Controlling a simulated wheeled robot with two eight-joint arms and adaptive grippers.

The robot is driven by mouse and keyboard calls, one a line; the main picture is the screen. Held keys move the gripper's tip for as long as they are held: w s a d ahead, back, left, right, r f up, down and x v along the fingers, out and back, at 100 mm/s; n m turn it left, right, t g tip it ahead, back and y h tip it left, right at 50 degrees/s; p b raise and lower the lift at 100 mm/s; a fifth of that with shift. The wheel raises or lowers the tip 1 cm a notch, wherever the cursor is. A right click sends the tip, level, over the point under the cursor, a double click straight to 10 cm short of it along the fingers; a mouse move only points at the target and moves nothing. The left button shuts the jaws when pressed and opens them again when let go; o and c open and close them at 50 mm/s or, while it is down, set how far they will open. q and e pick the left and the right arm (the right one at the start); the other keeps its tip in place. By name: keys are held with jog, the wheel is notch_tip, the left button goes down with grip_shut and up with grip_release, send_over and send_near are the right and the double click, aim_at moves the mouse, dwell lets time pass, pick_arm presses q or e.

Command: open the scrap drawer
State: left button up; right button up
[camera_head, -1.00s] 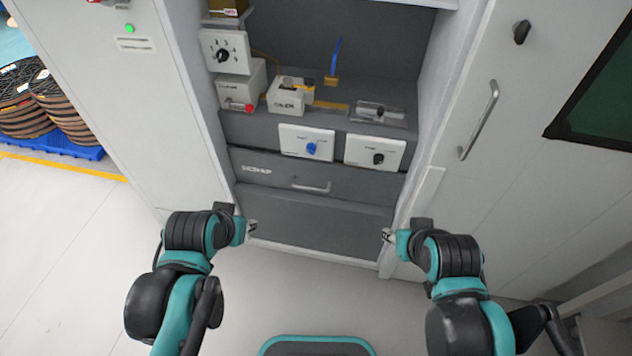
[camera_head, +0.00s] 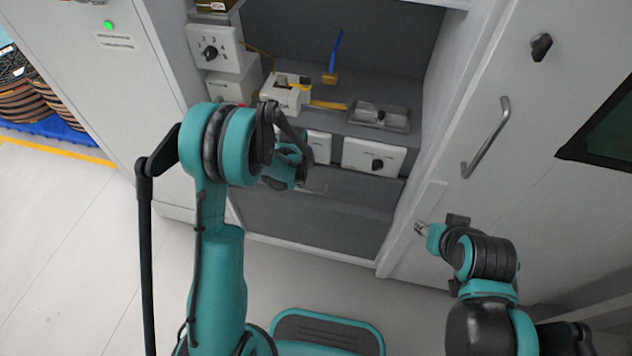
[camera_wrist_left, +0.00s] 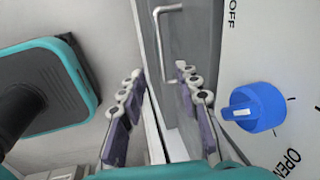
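The dark grey scrap drawer (camera_head: 355,187) sits low in the cabinet bay, below the white knob panels. The drawer looks shut, with the handle not touched by the fingers. My right gripper (camera_head: 421,229) is in front of the right cabinet door, empty, its small fingertips apart.
A white panel with a blue knob (camera_wrist_left: 253,107) is close beside my left fingers. Another white panel (camera_head: 373,157) carries a black knob. A cabinet door with a long handle (camera_head: 487,138) stands at right.

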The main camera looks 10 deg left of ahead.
aim_at(306, 190)
pick_arm(q)
jog(key=shift+m, duration=0.4)
jog(key=b+x, duration=0.1)
jog(key=x, duration=0.2)
jog(key=b+x, duration=0.1)
jog(key=x, duration=0.2)
jog(key=b+x, duration=0.1)
jog(key=x, duration=0.3)
jog(key=shift+d+f, duration=0.1)
jog(key=shift+d, duration=0.2)
grip_shut()
